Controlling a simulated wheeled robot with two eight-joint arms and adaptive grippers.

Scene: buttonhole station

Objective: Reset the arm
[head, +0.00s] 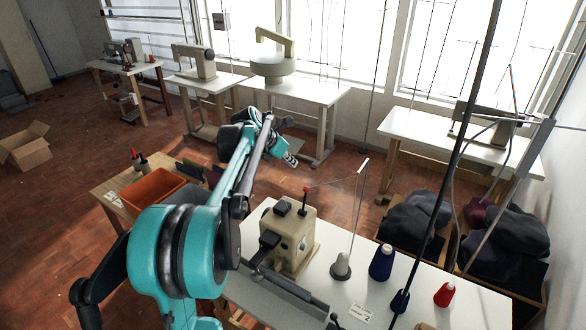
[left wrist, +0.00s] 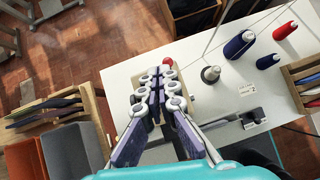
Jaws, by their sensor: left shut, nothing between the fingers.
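My teal left arm reaches up and across the middle of the head view. Its gripper (head: 290,159) hangs in the air beyond the near work table. In the left wrist view the left gripper (left wrist: 158,80) is shut, with its fingertips together and nothing between them. Below it is the white table (left wrist: 130,68) with the beige buttonhole machine (head: 290,232), which the gripper mostly hides in the wrist view. The machine has a red-topped lever (head: 305,190). The gripper appears clear of the machine. My right gripper is not in view.
An orange bin (head: 157,190) stands on a wooden side table left of the machine. Thread cones, blue (head: 382,262) and red (head: 444,294), stand on the white table. A thin upright pole (head: 440,200) crosses the right side. Crates of dark cloth (head: 410,225) sit behind.

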